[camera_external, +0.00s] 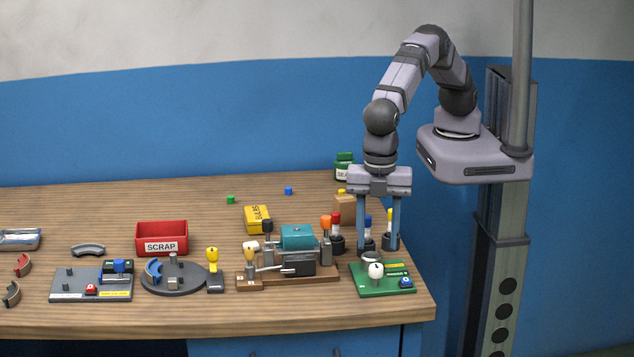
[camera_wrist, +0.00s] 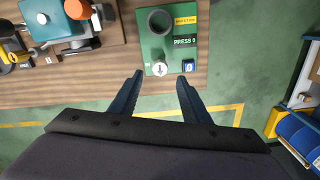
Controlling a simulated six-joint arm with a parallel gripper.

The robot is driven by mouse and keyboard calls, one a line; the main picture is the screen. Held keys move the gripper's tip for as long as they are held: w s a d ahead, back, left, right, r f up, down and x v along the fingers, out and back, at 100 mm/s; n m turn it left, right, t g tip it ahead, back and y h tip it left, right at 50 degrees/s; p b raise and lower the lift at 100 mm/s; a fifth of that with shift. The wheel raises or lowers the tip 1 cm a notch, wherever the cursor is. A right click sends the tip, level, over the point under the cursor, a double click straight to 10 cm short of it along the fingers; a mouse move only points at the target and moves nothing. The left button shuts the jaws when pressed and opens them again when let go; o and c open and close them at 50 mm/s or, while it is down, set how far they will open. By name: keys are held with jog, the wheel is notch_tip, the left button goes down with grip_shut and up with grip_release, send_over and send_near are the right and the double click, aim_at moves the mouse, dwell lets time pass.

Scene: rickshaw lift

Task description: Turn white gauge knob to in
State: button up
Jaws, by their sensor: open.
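The white round knob (camera_external: 376,270) stands on a green plate (camera_external: 375,291) at the table's front right corner. In the wrist view the white knob (camera_wrist: 159,68) sits at the plate's near edge with a dark mark on top, too small to read surely. My gripper (camera_external: 379,248) points down above and behind the plate in the external view. In the wrist view its fingers (camera_wrist: 160,77) are spread wide, with the knob between their tips in the picture. The gripper is open and empty; I cannot tell its height above the knob.
The green plate also bears a grey ring-shaped cup (camera_wrist: 160,21), a "PRESS 0" label (camera_wrist: 185,41) and a blue button (camera_wrist: 188,66). Several coloured-top pegs in dark holders stand behind it. A teal-and-grey device (camera_external: 297,238) on a wooden base stands to the left.

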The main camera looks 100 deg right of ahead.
aim_at(376, 266)
jog(key=shift+f+p, duration=0.9)
jog(key=shift+f, duration=2.05)
jog(key=c, duration=1)
jog(key=shift+c, duration=0.2)
